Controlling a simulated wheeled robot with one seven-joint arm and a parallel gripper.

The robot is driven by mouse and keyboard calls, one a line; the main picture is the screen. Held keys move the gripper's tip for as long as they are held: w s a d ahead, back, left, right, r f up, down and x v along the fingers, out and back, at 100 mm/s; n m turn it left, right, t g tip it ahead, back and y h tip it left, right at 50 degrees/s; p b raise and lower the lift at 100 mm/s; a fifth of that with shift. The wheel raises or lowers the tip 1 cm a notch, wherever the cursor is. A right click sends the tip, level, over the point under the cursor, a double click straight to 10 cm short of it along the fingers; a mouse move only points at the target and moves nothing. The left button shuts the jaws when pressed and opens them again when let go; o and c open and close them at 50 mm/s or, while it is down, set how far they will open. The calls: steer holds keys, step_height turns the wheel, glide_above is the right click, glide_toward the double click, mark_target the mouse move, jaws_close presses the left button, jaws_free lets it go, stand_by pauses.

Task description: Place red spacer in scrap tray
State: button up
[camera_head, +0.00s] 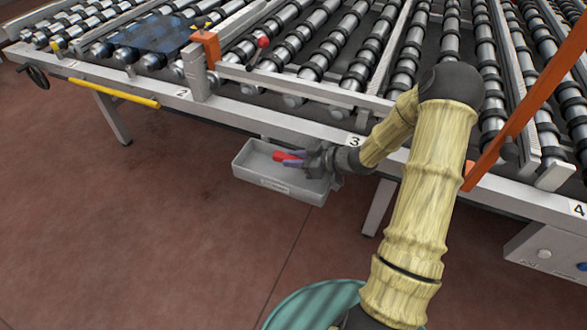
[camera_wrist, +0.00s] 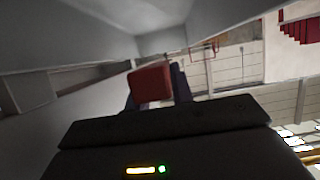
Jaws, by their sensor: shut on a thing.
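The red spacer (camera_head: 285,156) is a small red block at the tips of my gripper (camera_head: 293,159). My gripper is shut on it. In the head view both are over the scrap tray (camera_head: 262,184), a grey open box fixed below the front rail of the roller table. In the wrist view the red spacer (camera_wrist: 150,82) sits between the dark fingers, with grey walls around it. I cannot tell whether the spacer touches the tray floor. My gripper hides part of the tray's right end.
The roller table's front rail (camera_head: 250,114) runs just above the tray. A yellow bar (camera_head: 115,92) sticks out at the left. An orange post (camera_head: 525,110) stands to the right of my arm. A teal round bin (camera_head: 312,305) is on the floor in front. Open floor lies to the left.

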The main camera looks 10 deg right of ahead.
steer(key=shift+f, duration=0.1)
steer(key=shift+f, duration=1.75)
steer(key=shift+f+b, duration=0.35)
steer(key=shift+f, duration=0.3)
steer(key=o, duration=1)
steer(key=shift+r, duration=0.1)
